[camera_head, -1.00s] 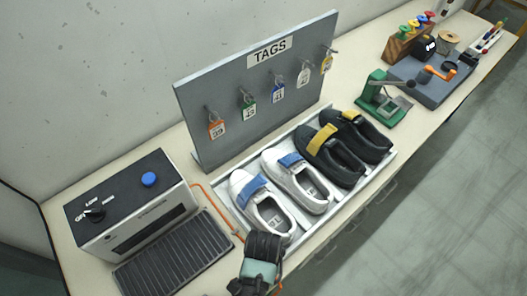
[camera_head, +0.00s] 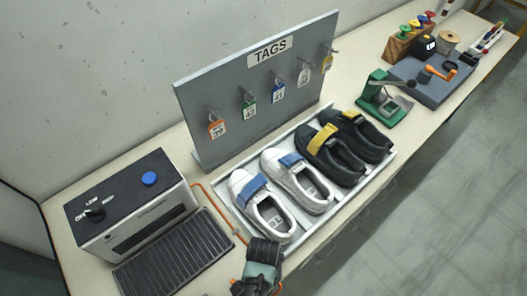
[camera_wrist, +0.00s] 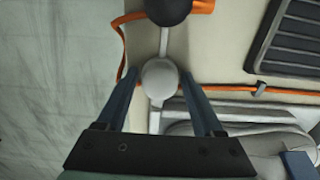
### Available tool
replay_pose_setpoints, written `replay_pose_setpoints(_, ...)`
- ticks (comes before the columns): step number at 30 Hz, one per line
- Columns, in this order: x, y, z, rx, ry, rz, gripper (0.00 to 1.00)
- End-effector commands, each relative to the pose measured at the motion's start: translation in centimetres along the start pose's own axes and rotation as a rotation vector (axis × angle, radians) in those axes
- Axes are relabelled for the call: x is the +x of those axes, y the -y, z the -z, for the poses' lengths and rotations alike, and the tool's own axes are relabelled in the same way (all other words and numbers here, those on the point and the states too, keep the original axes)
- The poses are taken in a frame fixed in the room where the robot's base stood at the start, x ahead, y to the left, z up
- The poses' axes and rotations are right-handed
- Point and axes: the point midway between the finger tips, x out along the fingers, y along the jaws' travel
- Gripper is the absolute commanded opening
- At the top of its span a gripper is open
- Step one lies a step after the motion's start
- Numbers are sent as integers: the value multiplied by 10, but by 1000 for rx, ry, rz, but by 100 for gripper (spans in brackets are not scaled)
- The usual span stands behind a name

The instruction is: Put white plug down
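The white plug (camera_wrist: 160,80) is a rounded pale knob in the middle of the wrist view, seen from above. My gripper (camera_wrist: 161,74) has one dark finger on each side of it. The fingers appear to press on the plug's sides. In the head view my gripper (camera_head: 258,284) is at the bottom edge, in front of the white shoes' tray, and it hides the plug there. I cannot tell whether the plug touches the tabletop.
A black round knob (camera_wrist: 168,8) lies just beyond the plug, with orange cable (camera_wrist: 240,90) nearby. The heater box (camera_head: 125,205) and its ribbed black plate (camera_head: 175,258) stand left of my gripper. The shoe tray (camera_head: 308,232) is to its right. The table edge is close.

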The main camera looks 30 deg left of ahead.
Motion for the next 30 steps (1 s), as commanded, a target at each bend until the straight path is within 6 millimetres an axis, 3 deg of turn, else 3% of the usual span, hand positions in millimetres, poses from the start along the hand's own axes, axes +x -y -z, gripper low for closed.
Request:
replay_pose_setpoints(2,0,0,0,0,0,0,85)
replay_pose_setpoints(14,-6,0,0,0,0,0,85)
replay_pose_setpoints(20,-34,0,0,0,-2,1,85)
replay_pose_setpoints(30,-96,0,0,1,-1,1,85)
